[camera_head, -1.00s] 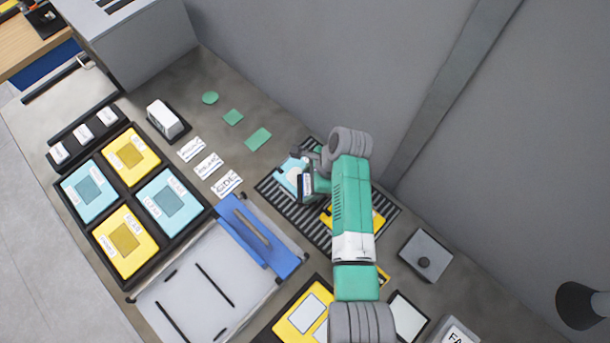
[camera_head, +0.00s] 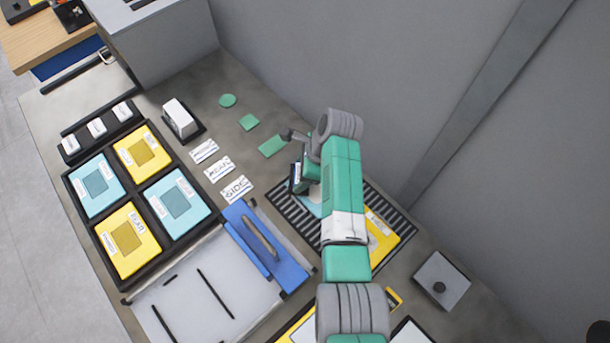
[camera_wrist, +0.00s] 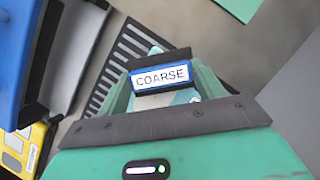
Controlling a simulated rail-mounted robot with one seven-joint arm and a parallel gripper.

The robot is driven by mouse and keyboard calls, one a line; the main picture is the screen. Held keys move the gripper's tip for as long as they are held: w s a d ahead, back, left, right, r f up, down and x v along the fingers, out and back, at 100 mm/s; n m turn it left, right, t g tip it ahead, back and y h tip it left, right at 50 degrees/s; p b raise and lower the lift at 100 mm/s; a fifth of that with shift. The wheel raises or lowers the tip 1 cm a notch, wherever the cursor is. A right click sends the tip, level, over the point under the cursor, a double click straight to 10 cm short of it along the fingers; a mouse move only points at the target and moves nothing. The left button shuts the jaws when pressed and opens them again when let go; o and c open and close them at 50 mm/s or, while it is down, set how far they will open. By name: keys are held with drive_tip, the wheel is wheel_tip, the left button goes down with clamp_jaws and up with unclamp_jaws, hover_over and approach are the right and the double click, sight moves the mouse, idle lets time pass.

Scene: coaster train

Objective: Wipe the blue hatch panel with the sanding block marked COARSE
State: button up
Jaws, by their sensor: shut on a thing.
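My gripper (camera_head: 304,174) is shut on a sanding block (camera_wrist: 161,76) whose white label reads COARSE. The block's blue-edged side also shows in the head view (camera_head: 296,178), over the upper left end of the striped mat (camera_head: 286,208). A light blue panel (camera_head: 314,207) lies on that mat, mostly hidden by my arm and gripper. Part of it shows behind the block in the wrist view (camera_wrist: 184,97). I cannot tell whether the block touches the panel. A yellow panel (camera_head: 382,236) lies on the mat's right part.
A black rack (camera_head: 135,279) at left holds light blue and yellow panels. A blue part with a handle (camera_head: 290,271) lies along a pale tray (camera_head: 185,290). White word cards (camera_head: 219,169) and green shapes (camera_head: 228,101) lie above. A grey knobbed plate (camera_head: 441,281) sits right.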

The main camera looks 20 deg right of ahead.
drive_tip(key=shift+r+p, duration=3.2)
drive_tip(key=shift+r, duration=0.6)
